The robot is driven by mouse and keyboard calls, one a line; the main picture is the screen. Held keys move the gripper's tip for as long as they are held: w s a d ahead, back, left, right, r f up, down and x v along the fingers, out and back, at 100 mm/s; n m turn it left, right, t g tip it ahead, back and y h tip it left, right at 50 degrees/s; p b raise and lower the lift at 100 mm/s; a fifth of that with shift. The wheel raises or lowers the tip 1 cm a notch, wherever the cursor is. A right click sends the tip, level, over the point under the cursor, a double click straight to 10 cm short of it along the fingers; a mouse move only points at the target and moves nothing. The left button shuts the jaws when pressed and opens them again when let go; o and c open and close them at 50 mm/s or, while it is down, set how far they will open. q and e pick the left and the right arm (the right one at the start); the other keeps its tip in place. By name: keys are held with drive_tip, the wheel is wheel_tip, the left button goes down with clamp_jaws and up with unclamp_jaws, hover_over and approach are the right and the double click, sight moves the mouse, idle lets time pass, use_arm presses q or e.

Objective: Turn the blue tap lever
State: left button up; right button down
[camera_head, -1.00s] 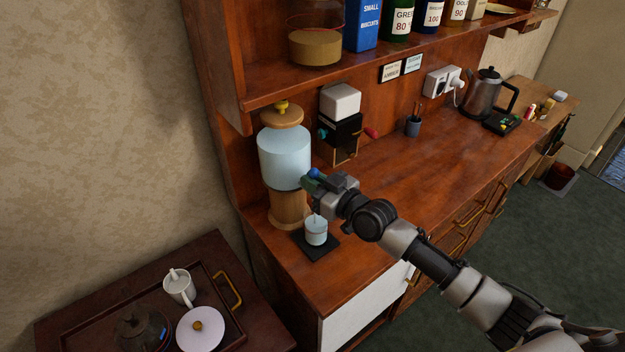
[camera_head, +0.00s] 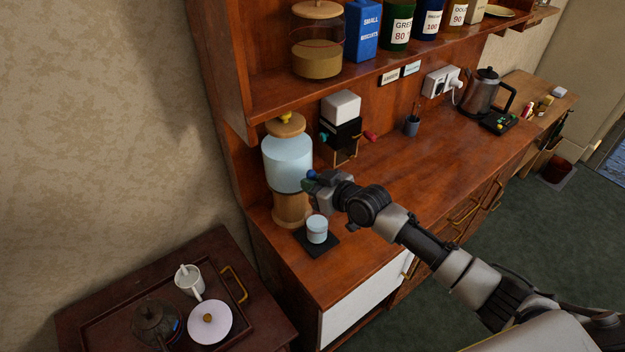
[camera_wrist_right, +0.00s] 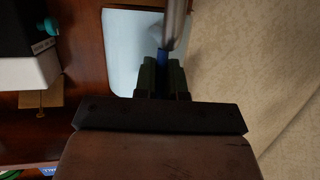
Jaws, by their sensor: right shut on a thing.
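The water dispenser (camera_head: 287,165) is a clear tank with a wooden lid on a wooden base, standing on the cabinet top. Its blue tap lever (camera_head: 311,174) shows at the front right of the tank. My right gripper (camera_head: 312,184) is at the tap, shut on the blue lever. In the right wrist view the blue lever (camera_wrist_right: 163,58) sits between the dark green fingertips (camera_wrist_right: 163,76), beside a metal spout (camera_wrist_right: 175,25). A white cup (camera_head: 317,231) stands on a black mat (camera_head: 321,249) below the tap. My left gripper is out of view.
A black and white grinder-like device (camera_head: 342,124) and a dark pen cup (camera_head: 411,126) stand at the back. A kettle (camera_head: 484,95) is at the far right. A tray (camera_head: 102,325) with crockery lies lower left. The countertop (camera_head: 420,165) right of the arm is clear.

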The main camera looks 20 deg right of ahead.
drive_tip(key=shift+w+r, duration=0.1)
drive_tip(key=shift+r, duration=0.2)
drive_tip(key=c, duration=1.3)
unclamp_jaws()
drive_tip(key=shift+o, duration=0.5)
drive_tip(key=shift+f, duration=0.1)
drive_tip(key=b+v, duration=0.2)
drive_tip(key=v, duration=0.8)
drive_tip(key=shift+s+d+b, duration=0.15)
drive_tip(key=shift+s+b, duration=0.15)
drive_tip(key=shift+s, duration=0.05)
